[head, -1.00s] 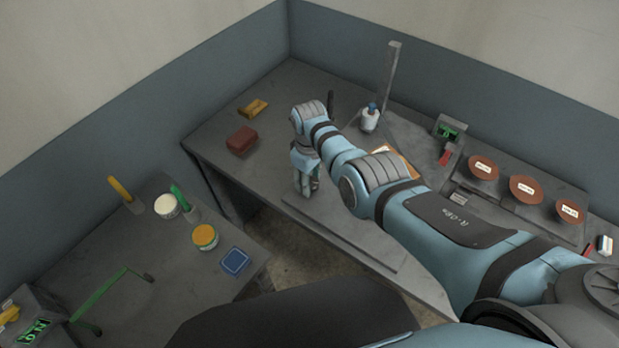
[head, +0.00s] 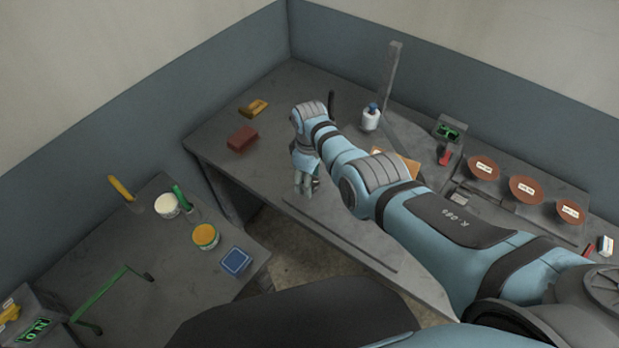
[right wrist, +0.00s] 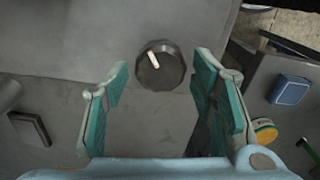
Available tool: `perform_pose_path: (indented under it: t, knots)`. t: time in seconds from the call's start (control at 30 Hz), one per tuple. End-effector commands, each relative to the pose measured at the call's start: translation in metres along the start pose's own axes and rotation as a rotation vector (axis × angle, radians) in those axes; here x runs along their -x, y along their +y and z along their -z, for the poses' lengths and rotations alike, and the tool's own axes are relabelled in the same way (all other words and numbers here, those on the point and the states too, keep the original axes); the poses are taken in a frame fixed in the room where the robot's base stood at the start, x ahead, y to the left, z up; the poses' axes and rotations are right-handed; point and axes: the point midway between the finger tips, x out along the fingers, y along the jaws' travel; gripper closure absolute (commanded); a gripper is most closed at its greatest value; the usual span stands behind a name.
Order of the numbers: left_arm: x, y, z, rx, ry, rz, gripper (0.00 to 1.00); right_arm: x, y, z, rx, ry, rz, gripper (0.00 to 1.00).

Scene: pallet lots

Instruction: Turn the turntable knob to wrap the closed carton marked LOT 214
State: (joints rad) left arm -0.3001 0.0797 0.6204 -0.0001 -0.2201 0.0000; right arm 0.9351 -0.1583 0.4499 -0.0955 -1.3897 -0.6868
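The turntable knob (right wrist: 154,72) is dark and round with a white pointer line, in the right wrist view. My right gripper (right wrist: 160,88) is open, with one teal-padded finger on each side of the knob and visible gaps to both. In the head view the right gripper (head: 304,186) points down at the bench's front left part, and the knob is hidden there. A tan carton (head: 409,167) shows only in part behind my right arm; its marking cannot be read. My left gripper is not in view.
A white bottle (head: 371,119) stands near a tall grey post (head: 392,75). A red-brown block (head: 242,139) and a yellow block (head: 254,108) lie on the bench's left. A side table (head: 150,235) holds tins and a blue box (head: 235,261).

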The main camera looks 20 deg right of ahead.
Motion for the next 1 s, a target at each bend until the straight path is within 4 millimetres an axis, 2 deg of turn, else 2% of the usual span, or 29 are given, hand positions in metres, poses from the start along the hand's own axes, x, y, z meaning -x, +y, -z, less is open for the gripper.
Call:
perform_pose_path:
  t: [0.3,0.47,0.53,0.7,0.8,0.9,1.0]
  knots:
    - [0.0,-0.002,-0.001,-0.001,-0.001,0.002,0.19,0.0,0.0,0.0,0.0,-0.001,0.001,0.41]
    - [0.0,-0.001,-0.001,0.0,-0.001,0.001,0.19,0.012,0.0,0.001,0.0,0.002,-0.001,0.41]
    - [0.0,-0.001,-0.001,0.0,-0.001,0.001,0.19,0.024,0.0,0.001,0.0,0.004,-0.001,0.41]
    - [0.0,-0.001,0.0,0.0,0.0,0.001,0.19,0.076,0.0,0.001,-0.001,0.004,-0.002,0.41]
    - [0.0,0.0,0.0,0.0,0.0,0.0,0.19,0.1,0.0,0.001,0.0,0.002,-0.002,0.41]
    - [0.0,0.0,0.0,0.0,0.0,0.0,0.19,0.114,0.0,0.0,0.0,0.0,0.0,0.41]
    - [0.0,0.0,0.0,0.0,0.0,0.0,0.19,0.12,-0.001,0.0,0.0,-0.001,0.001,0.41]
